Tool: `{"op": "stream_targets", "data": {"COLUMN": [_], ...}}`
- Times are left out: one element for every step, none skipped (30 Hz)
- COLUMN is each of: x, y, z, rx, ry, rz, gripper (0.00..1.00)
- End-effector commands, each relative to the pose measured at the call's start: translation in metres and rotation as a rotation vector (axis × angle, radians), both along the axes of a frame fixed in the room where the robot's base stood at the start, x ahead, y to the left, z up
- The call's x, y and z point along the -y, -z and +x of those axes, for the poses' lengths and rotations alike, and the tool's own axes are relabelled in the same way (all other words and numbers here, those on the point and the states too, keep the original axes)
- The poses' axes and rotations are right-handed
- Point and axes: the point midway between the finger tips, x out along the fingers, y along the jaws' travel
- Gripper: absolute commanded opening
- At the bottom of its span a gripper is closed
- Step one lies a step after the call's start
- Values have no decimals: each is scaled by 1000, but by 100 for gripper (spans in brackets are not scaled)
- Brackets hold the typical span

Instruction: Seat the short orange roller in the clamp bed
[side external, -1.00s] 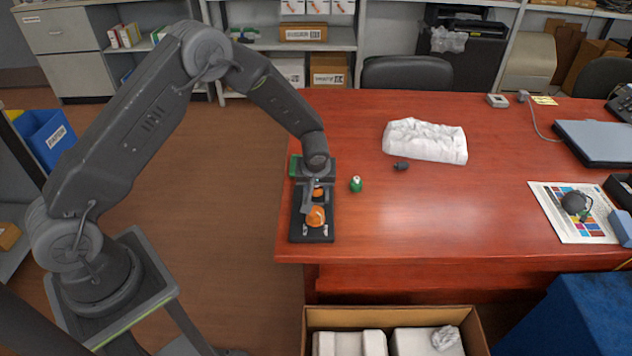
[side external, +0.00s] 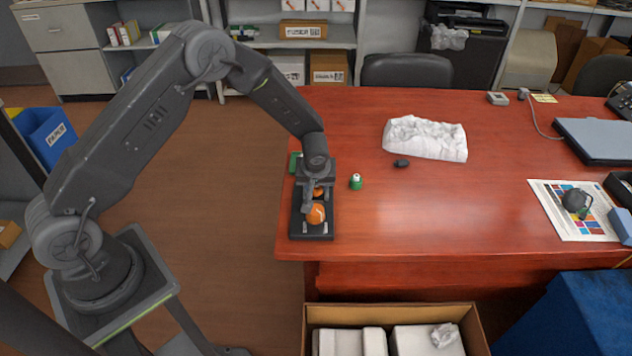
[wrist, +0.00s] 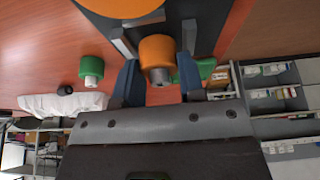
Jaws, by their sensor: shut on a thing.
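The short orange roller (wrist: 158,52) has a grey metal shaft end and sits between my gripper's fingers in the wrist view. My gripper (wrist: 160,82) is shut on it. In the side view my gripper (side external: 309,196) is low over the black clamp bed (side external: 313,232), and part of the held roller (side external: 318,191) shows beside it. A larger orange roller (side external: 316,214) lies at the near end of the bed; it fills the top of the wrist view (wrist: 120,6). Grey metal bars (wrist: 123,46) flank the short roller. Whether it touches the bed is hidden.
A green roller (side external: 356,182) stands on the table right of the bed. Another green piece (side external: 294,162) is behind the bed. A small dark object (side external: 401,164) and a crumpled white bag (side external: 425,140) lie farther right. The table's middle is clear.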

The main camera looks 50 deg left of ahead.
Motion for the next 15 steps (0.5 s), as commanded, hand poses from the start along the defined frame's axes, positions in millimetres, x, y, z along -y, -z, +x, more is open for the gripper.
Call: {"op": "stream_targets", "data": {"x": [0, 0, 0, 0, 0, 0, 0, 0, 0, 0, 0, 0, 0, 0, 0], "y": [0, 0, 0, 0, 0, 0, 0, 1, 1, 1, 2, 2, 3, 3, 4], "z": [0, 0, 0, 0, 0, 0, 0, 0, 0, 0, 0, 0, 0, 0, 0], "rx": [0, 0, 0, 0, 0, 0, 0, 0, 0, 0, 0, 0, 0, 0, 0], "ry": [0, 0, 0, 0, 0, 0, 0, 0, 0, 0, 0, 1, 1, 1, 1], "rz": [0, 0, 0, 0, 0, 0, 0, 0, 0, 0, 0, 0, 0, 0, 0], "gripper": [13, 13, 13, 13, 13, 13, 13, 13, 13, 13, 13, 13, 13, 13, 13]}}
